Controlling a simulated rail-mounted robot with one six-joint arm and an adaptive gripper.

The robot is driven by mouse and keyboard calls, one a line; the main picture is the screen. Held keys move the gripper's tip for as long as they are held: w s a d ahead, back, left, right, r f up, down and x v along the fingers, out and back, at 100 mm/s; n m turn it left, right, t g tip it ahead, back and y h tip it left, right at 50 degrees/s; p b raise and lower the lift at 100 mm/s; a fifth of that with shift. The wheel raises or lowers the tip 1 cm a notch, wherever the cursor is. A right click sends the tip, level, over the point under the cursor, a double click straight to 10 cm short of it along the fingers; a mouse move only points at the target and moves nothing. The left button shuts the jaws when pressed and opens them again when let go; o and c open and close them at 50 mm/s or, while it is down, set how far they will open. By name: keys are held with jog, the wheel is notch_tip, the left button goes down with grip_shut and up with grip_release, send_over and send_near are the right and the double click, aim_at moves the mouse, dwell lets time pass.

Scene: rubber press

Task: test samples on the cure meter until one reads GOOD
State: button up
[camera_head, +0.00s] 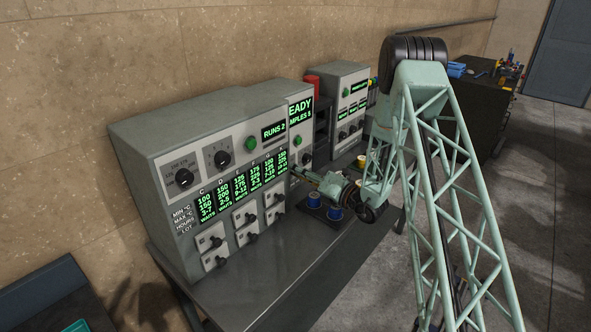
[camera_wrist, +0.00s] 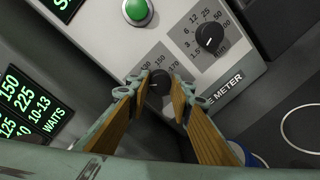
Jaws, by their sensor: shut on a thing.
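In the wrist view the cure meter (camera_wrist: 165,35) has a green button (camera_wrist: 137,11) and two dials. My gripper (camera_wrist: 158,88) has one finger on each side of the left black knob (camera_wrist: 157,80) and is shut on it. That dial's scale shows 130, 150 and 170. The right knob (camera_wrist: 209,38) has a scale in minutes and stands free. In the head view the cure meter (camera_head: 298,96) is partly hidden by the front cabinet; its display ends in "EADY" and "MPLES 5". My gripper (camera_head: 298,173) is small there, against its lower front.
The front grey cabinet (camera_head: 187,132) shows RUNS 2, several green lot columns, knobs and switches. Blue-topped containers (camera_head: 315,198) stand on a dark tray beside my gripper. A yellow container (camera_head: 362,161) is farther back. The bench front (camera_head: 250,285) is clear.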

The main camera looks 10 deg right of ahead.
jog(key=shift+d+m+g+y+p, duration=0.1)
jog(key=shift+m+g+y+p, duration=0.15)
jog(key=shift+m+p, duration=3)
jog(key=shift+m+g+y+p, duration=0.2)
jog(key=shift+m+p, duration=0.75)
jog(key=shift+m, duration=4.5)
jog(key=shift+y, duration=0.25)
jog(key=o, duration=0.8)
jog(key=shift+o, duration=0.2)
jog(key=shift+d, duration=0.1)
jog(key=v, duration=1.1)
jog(key=shift+s+d, duration=0.15)
jog(key=shift+s, duration=0.2)
jog(key=shift+r, duration=0.1)
